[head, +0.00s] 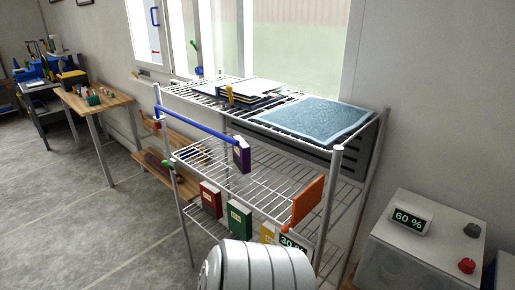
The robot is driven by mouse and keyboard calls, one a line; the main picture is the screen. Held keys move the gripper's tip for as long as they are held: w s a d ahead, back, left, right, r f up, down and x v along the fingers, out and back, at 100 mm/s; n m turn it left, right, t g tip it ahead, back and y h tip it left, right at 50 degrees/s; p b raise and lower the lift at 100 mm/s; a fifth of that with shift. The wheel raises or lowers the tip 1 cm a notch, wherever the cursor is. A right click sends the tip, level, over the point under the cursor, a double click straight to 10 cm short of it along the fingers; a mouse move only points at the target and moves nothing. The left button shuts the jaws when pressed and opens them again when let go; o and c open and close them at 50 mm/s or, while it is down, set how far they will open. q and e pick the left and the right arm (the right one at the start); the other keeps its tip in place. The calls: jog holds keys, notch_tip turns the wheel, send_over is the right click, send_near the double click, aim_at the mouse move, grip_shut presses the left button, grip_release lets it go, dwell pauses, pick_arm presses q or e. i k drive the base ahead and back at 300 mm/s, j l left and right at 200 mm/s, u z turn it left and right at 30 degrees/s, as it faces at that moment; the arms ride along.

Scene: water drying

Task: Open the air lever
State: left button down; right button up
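I cannot tell for sure which part is the air lever. A long blue bar (195,129) runs along the left side of the wire rack (357,137), ending by a purple block (242,157). By the window are a green handle (194,44), a blue handle (155,17) on the frame and a small blue knob (199,71). An orange panel (307,202) stands at the rack's right front. A grey box (432,240) at the right carries a "60 %" display (408,221), a red knob (467,265) and a dark knob (473,231). Neither gripper is in view.
Papers (230,91) and a blue textured sheet (315,118) lie on the rack's top; red (210,200) and green (240,219) blocks stand lower. A "30 %" display (295,241) is partly hidden. A wooden table (110,104) stands left. The left floor is clear.

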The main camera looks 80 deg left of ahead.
aim_at(164, 162)
jog(key=u, duration=3.4)
